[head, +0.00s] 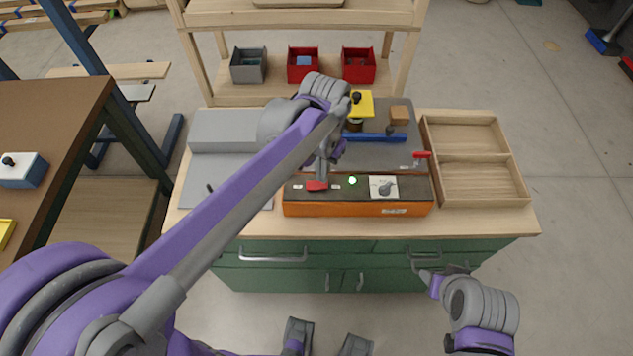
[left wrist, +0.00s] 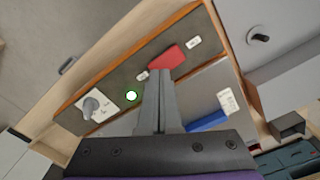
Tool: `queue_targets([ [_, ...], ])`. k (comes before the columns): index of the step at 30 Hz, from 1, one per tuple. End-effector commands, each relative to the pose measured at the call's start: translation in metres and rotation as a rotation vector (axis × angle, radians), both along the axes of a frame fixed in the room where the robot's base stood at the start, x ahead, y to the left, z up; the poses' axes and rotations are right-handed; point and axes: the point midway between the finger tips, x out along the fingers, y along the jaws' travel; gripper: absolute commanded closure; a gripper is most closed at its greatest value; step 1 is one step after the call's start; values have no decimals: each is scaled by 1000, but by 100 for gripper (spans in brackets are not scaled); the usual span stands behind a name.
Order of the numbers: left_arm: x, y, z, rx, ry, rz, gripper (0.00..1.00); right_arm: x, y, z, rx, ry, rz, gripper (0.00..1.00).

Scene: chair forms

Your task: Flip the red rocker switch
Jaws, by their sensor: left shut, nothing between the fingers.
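The red rocker switch (head: 317,185) sits on the dark sloped panel of the orange control box (head: 350,208), between two small white labels. It also shows in the left wrist view (left wrist: 167,58), just beyond the fingertips. My left gripper (head: 321,176) is shut and empty, with its fingers pointing down at the switch. In the left wrist view, its closed fingertips (left wrist: 160,73) overlap the switch's near edge; I cannot tell whether they touch. My right gripper (head: 445,274) is low at the right, in front of the green cabinet and away from the box; its jaws are unclear.
On the panel, a green light (head: 352,181) is lit beside a grey rotary knob (head: 385,187). Behind are a blue handle (head: 376,137), a yellow block (head: 362,104) and a red lever (head: 422,155). An empty wooden tray (head: 472,169) stands at the right.

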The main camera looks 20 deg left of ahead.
Motion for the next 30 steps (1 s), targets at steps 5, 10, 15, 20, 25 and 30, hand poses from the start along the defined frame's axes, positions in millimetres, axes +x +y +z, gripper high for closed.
queue_targets([
  [5, 0, 0, -3, 0, 0, 0, 100, -1, 0, -2, 0, 1, 0, 50],
  [10, 0, 0, -6, 0, 0, 0, 100, -1, 0, -4, 0, 2, 0, 50],
  [15, 0, 0, -8, 0, 0, 0, 100, -1, 0, -6, 0, 3, 0, 50],
  [20, 0, 0, -11, 0, 0, 0, 100, -2, 0, -8, 0, 3, 0, 50],
  [25, 0, 0, -13, 0, 0, 0, 100, -2, 0, -9, 0, 4, 0, 50],
  [30, 0, 0, -16, 0, 0, 0, 100, -2, 0, -11, 0, 5, 0, 50],
])
